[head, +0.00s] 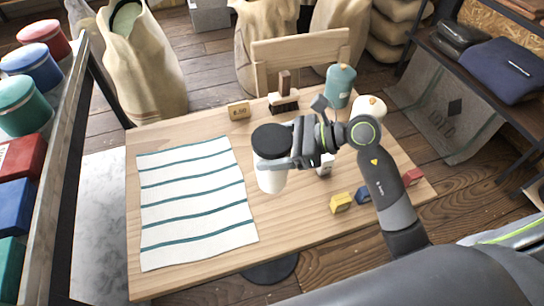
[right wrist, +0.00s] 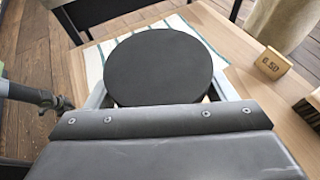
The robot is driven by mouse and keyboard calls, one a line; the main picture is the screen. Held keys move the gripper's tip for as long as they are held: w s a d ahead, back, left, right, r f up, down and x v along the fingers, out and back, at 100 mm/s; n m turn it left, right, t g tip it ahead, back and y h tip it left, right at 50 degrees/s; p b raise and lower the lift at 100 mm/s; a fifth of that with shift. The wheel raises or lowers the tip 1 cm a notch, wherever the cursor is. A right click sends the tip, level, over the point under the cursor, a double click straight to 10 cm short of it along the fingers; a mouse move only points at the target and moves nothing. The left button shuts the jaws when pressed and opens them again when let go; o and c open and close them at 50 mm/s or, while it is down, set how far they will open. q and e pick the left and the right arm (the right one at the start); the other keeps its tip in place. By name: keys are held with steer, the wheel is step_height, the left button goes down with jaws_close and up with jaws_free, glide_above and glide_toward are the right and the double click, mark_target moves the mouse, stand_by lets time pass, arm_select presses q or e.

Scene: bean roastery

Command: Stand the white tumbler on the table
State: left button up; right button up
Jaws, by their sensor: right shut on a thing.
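The white tumbler (head: 271,180) with a black lid is upright in my right gripper (head: 280,160), whose fingers close around it below the lid. The round lid (right wrist: 160,67) fills the middle of the right wrist view and hides most of the fingers. The tumbler is over the wooden table (head: 292,218), right of the striped cloth; I cannot tell whether its base touches the wood. My left gripper is not in the head view; a small dark arm end (right wrist: 52,100), seemingly mine, shows at left in the right wrist view, its jaws unclear.
The striped cloth (head: 195,200) covers the table's left. A price block (head: 238,110), a brush (head: 284,100), a teal canister (head: 340,85) and a cream object (head: 369,107) stand at the back. Yellow (head: 341,203), blue (head: 363,195) and red (head: 412,177) blocks sit at right.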

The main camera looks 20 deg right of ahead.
step_height(320, 180, down, 4)
steer(key=shift+r, duration=0.1)
steer(key=shift+f, duration=0.2)
steer(key=o, duration=1.5)
steer(key=shift+c, duration=0.2)
